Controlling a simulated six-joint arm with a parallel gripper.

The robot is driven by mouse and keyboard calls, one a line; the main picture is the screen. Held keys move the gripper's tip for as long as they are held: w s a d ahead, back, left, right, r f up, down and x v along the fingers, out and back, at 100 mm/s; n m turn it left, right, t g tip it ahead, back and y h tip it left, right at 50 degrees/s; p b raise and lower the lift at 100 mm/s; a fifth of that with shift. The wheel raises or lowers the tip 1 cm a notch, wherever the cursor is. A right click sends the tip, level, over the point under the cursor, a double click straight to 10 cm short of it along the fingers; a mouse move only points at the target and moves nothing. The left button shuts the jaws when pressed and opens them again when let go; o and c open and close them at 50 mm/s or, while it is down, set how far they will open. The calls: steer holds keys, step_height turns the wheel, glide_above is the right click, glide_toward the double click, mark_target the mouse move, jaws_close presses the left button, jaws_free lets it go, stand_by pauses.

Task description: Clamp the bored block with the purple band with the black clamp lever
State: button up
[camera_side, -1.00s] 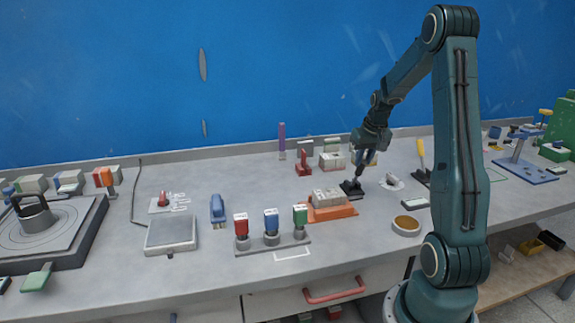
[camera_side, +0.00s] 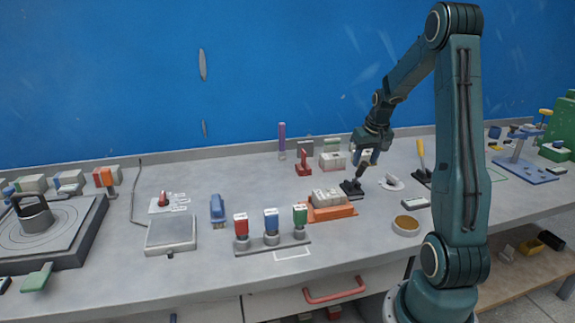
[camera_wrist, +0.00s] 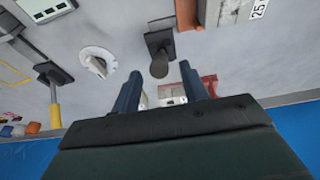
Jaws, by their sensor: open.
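The black clamp lever (camera_side: 352,188) stands on the bench just right of the orange fixture, its handle raised and leaning right toward my gripper. In the wrist view the black clamp lever (camera_wrist: 159,46) points its round handle end toward the camera. My gripper (camera_side: 366,163) is open and empty above and behind it. In the wrist view my gripper's (camera_wrist: 161,80) two fingers are apart, with the handle end just beyond and between them. A pale block sits in the orange fixture (camera_side: 333,213). I cannot make out a purple band on any block.
A red clamp lever (camera_side: 303,168) and several pale blocks (camera_side: 332,161) stand behind the fixture. A white dial (camera_side: 391,183) lies right of the black lever. A round tan dish (camera_side: 406,225) is in front.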

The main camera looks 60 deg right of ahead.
steer(key=shift+r, duration=3.15)
